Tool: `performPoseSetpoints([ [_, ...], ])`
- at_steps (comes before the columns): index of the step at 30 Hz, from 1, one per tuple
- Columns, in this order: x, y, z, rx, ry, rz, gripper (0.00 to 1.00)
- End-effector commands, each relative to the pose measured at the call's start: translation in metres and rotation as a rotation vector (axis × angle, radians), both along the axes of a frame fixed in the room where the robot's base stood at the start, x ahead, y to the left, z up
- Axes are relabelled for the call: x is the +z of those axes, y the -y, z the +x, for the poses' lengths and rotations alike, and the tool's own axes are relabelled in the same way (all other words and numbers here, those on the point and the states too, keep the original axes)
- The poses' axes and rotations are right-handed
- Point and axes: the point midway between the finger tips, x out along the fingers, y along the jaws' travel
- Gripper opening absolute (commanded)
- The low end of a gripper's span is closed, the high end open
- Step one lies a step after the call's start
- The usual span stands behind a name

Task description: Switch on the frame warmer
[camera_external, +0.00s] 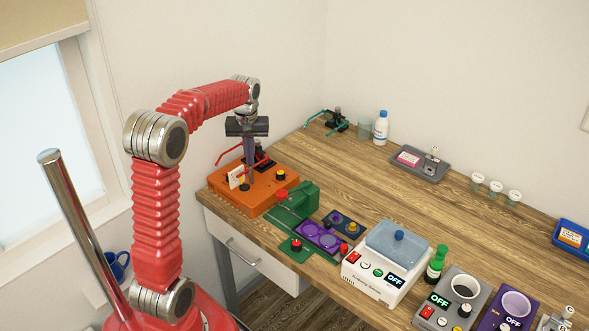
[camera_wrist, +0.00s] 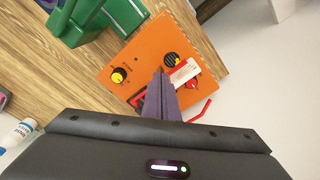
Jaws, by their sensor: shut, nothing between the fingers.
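Several boxes have OFF displays, and I cannot read which is the frame warmer. A grey box (camera_external: 433,297) with a round opening has a red switch (camera_external: 427,312) and a black knob (camera_external: 465,310). A purple box (camera_external: 520,300) with a round opening stands to its right, partly cut off by the picture edge. A white box (camera_external: 370,283) with a blue lid has a red switch and small knobs. My gripper (camera_external: 247,182) is shut and empty, pointing down over an orange box (camera_external: 262,203). In the wrist view the shut fingers (camera_wrist: 161,75) point at the orange box (camera_wrist: 130,58).
The table's middle (camera_external: 375,190) is clear.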

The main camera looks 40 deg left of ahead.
Motion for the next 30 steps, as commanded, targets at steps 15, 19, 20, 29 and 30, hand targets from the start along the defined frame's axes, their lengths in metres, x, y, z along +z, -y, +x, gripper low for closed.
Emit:
performPoseSetpoints([
  [15,-0.002,-0.072,0.049,0.378,-0.087,-0.024,0.00],
  [19,0.005,-0.083,0.058,0.481,-0.100,-0.024,0.00],
  [20,0.008,-0.085,0.060,0.505,-0.101,-0.022,0.00],
  [29,0.052,-0.087,0.060,0.754,-0.111,-0.013,0.00],
  [30,0.052,-0.085,0.057,0.781,-0.124,-0.013,0.00],
])
